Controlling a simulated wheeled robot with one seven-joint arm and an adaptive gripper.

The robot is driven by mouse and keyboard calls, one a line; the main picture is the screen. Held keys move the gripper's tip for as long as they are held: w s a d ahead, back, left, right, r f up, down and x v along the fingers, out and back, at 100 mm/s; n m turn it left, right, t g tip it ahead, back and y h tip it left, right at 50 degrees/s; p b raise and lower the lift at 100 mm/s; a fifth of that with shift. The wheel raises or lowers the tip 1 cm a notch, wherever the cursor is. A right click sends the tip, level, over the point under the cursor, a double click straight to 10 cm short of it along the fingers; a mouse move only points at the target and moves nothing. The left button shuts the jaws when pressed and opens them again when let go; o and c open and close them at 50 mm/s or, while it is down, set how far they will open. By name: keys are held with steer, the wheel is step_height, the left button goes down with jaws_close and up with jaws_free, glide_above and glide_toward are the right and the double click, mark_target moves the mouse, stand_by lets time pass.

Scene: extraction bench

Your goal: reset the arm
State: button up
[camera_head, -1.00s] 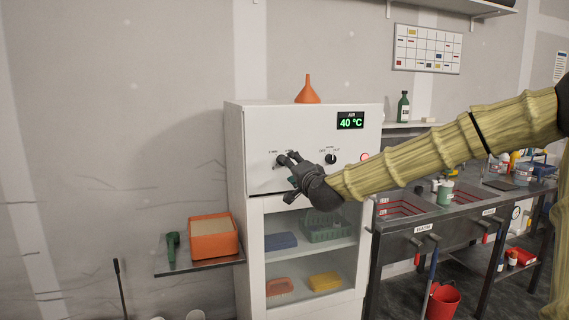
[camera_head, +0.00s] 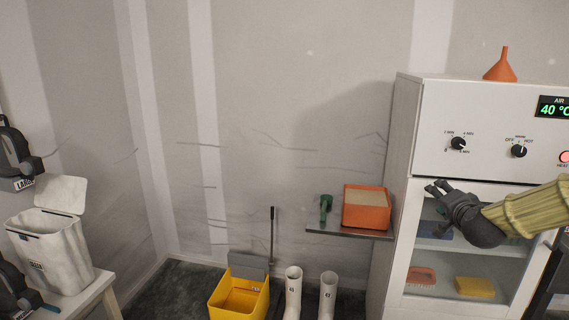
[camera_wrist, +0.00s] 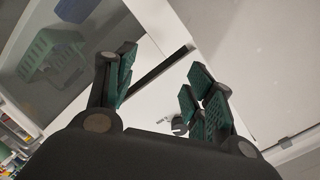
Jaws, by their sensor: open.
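My gripper (camera_head: 437,188) is at the right of the head view, in front of the upper part of the glass door of a white cabinet (camera_head: 400,130). It is open and empty, its fingers pointing left. In the wrist view the two green-padded fingers (camera_wrist: 160,85) stand apart with nothing between them. A dial (camera_head: 458,143) and a second dial (camera_head: 519,151) are on the cabinet's panel above the gripper. The display (camera_head: 553,107) reads 40 °C, partly cut off by the picture edge. A lit red button (camera_head: 564,157) is below it.
An orange box (camera_head: 366,212) and a green tool (camera_head: 325,208) sit on a small shelf left of the cabinet. A yellow bucket (camera_head: 238,297) and white boots (camera_head: 327,293) stand on the floor. A white bin (camera_head: 52,250) is at far left. An orange funnel (camera_head: 500,66) tops the cabinet.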

steer(key=s+a+f+n+g+y, duration=0.1)
steer(key=s+a+f+n+g, duration=0.3)
steer(key=f, duration=0.9)
steer(key=s+a+f+n+g, duration=0.1)
steer(key=s+a+f, duration=0.6)
steer(key=f, duration=0.5)
steer(key=s+a+f+n+g+y, duration=0.15)
steer(key=s+a+f+g, duration=0.35)
steer(key=f, duration=0.8)
steer(key=s+a+f+n+g, duration=0.1)
steer(key=s+f, duration=0.4)
steer(key=s, duration=0.6)
steer(key=s+a+f+n+g, duration=0.2)
steer(key=s+f, duration=0.4)
steer(key=s, duration=0.5)
steer(key=s+a+f+n+g, duration=0.2)
steer(key=s+f, duration=0.3)
steer(key=s, duration=0.6)
steer(key=shift+s+a+f+n, duration=0.15)
steer(key=shift+a+f+n, duration=0.2)
steer(key=shift+n, duration=0.2)
